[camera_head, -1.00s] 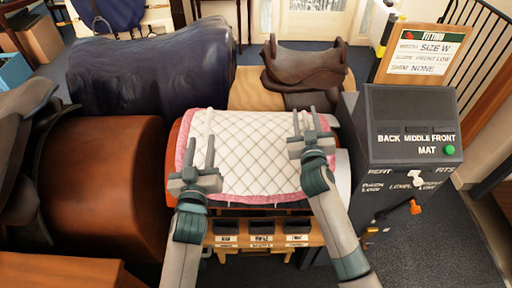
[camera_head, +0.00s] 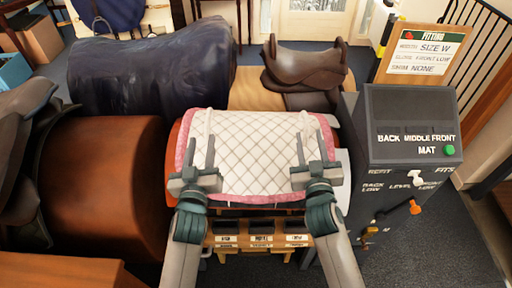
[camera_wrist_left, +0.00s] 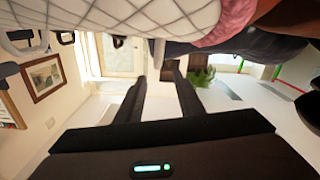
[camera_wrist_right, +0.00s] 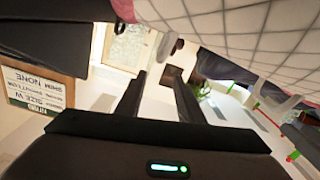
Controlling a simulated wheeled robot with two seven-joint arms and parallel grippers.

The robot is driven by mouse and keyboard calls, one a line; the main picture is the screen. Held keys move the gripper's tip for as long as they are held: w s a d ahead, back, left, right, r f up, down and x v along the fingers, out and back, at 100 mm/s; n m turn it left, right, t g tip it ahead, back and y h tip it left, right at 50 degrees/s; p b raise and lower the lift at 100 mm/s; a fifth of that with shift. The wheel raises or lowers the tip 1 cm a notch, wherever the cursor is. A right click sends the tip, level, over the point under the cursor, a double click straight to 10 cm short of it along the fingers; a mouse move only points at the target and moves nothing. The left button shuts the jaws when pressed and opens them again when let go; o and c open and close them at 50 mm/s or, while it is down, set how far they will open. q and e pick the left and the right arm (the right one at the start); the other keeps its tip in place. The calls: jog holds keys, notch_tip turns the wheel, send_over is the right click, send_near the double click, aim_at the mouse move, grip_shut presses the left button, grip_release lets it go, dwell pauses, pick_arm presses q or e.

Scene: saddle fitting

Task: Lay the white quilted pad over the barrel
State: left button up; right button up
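The white quilted pad (camera_head: 255,155) with pink edging lies draped over the barrel (camera_head: 172,150), whose brown left end shows beside it. Its near edge hangs down the front side. It also shows overhead in the left wrist view (camera_wrist_left: 150,15) and the right wrist view (camera_wrist_right: 240,40). My left gripper (camera_head: 198,155) is open and empty at the pad's near left part. My right gripper (camera_head: 312,150) is open and empty at its near right part. I cannot tell whether either touches the pad. The barrel's top is hidden under the pad.
A grey control box (camera_head: 410,125) stands close on the right. A large brown barrel (camera_head: 100,185) is on the left. A dark blue covered form (camera_head: 165,70) and a brown saddle (camera_head: 303,70) stand behind. A wooden shelf with small bins (camera_head: 262,238) is below.

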jog(key=shift+s, duration=0.95)
